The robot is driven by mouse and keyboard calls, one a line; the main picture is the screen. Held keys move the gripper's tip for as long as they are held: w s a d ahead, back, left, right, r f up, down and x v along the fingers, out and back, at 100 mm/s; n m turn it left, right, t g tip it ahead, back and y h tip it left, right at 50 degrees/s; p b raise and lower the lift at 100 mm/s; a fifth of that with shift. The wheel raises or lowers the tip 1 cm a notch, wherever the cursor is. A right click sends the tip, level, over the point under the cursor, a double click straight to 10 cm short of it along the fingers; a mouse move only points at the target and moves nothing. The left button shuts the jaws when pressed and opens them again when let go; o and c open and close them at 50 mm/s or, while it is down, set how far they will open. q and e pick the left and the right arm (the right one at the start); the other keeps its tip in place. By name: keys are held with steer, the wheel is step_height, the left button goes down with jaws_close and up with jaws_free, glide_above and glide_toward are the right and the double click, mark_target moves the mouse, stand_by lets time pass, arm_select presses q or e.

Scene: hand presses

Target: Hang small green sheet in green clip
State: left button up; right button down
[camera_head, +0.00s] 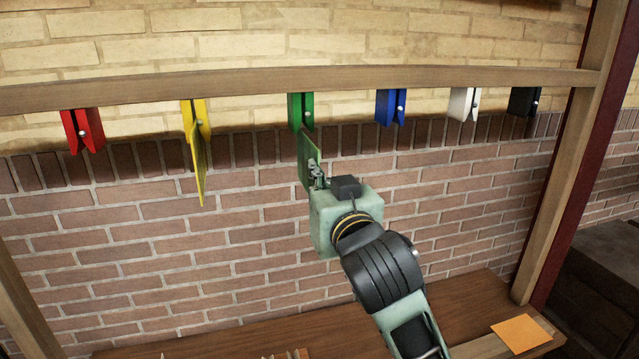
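The green clip (301,111) hangs from the wooden bar, the third clip from the left. The small green sheet (306,158) is upright, seen nearly edge-on, just below the green clip. Its top edge is at the clip's lower end; I cannot tell if they touch or if the edge is between the jaws. My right gripper (315,174) comes up from the lower right and is shut on the lower right part of the sheet. The sheet partly hides the fingertips. My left gripper is not in view.
A yellow sheet (200,170) hangs in the yellow clip (194,118). Red (82,131), blue (391,107), white (463,103) and black (523,101) clips hang empty on the bar (240,88). An orange sheet (521,333) lies on the wooden table (470,312). Posts stand at both sides.

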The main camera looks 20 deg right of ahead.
steer(key=shift+r+p, duration=0.95)
steer(key=shift+r, duration=0.15)
steer(key=shift+r, duration=0.2)
steer(key=shift+r, duration=0.9)
steer(key=c, duration=1.9)
jaws_free()
steer(key=shift+o, duration=0.2)
steer(key=shift+o, duration=1.1)
steer(key=shift+s, duration=0.15)
